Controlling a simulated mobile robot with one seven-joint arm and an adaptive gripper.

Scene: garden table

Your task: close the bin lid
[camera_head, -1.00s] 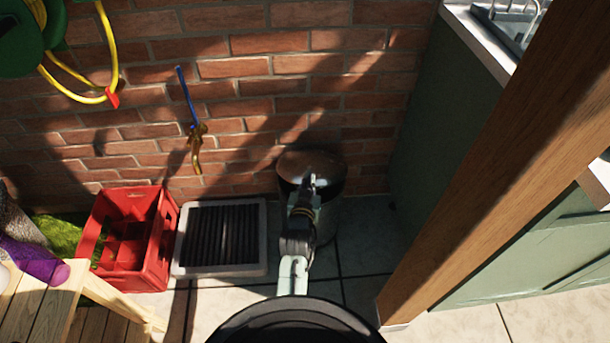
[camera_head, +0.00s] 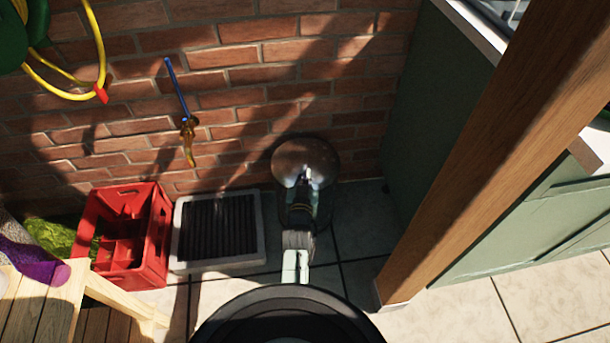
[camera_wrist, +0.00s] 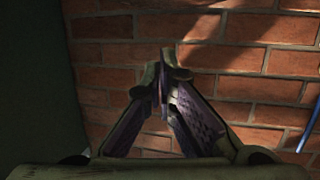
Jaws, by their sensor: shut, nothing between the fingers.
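The metal bin (camera_head: 326,204) stands against the brick wall, between the drain grate and the green cabinet. Its round, shiny lid (camera_head: 300,150) shows as a nearly full disc at the top of the bin. I cannot tell whether the lid lies fully flat on the rim. My gripper (camera_head: 305,172) reaches forward over the bin, in front of the lid's lower part; contact is unclear. It hides part of the bin's front. In the wrist view my gripper (camera_wrist: 163,75) has its fingertips together with nothing between them, with brick wall behind. No lid shows there.
A red crate (camera_head: 160,235) and a drain grate (camera_head: 262,240) lie left of the bin. A wooden post (camera_head: 480,165) and green cabinet (camera_head: 425,110) stand to the right. Tiled floor is free right of the bin.

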